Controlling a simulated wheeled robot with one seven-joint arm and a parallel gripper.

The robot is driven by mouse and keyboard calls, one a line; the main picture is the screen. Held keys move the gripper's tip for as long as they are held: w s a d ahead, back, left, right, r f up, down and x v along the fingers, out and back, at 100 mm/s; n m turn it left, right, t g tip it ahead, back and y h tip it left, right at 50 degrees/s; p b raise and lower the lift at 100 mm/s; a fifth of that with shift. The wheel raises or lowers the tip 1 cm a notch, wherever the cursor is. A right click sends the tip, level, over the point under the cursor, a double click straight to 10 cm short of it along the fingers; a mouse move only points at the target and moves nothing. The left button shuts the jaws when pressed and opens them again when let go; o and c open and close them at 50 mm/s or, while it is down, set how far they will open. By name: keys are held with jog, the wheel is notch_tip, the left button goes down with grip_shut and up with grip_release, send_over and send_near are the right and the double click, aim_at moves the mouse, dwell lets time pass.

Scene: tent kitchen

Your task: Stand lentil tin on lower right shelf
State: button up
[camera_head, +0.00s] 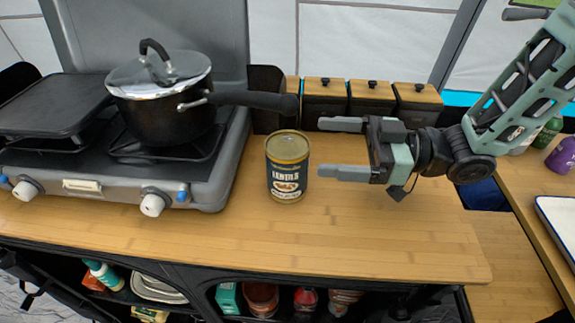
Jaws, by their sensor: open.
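A tin (287,166) with a dark label and gold bands stands upright on the wooden counter (365,230), right of the stove. Its label print is too small to read surely. My gripper (341,148) is open and empty just right of the tin, its two fingers pointing left toward it. The fingertips are apart from the tin. Below the counter, the right shelf compartment (285,300) shows only in part at the bottom edge and holds several items.
A pot (165,110) with a glass lid sits on the camp stove (215,165), its long handle reaching right behind the tin. Several wooden-lidded canisters (325,95) stand at the back. A lower wooden surface (510,260) lies right. The counter's front is clear.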

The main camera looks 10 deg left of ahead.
aim_at(297, 146)
jog(key=shift+a+f+p, duration=0.1)
jog(key=shift+a+f, duration=0.1)
jog(key=shift+a, duration=0.85)
jog(key=shift+a+f+p, duration=0.15)
jog(key=shift+a, duration=0.85)
jog(key=shift+a+f+p, duration=0.1)
jog(key=shift+a+f, duration=0.1)
jog(key=shift+a, duration=0.85)
jog(key=c, duration=2)
jog(key=shift+r, duration=0.1)
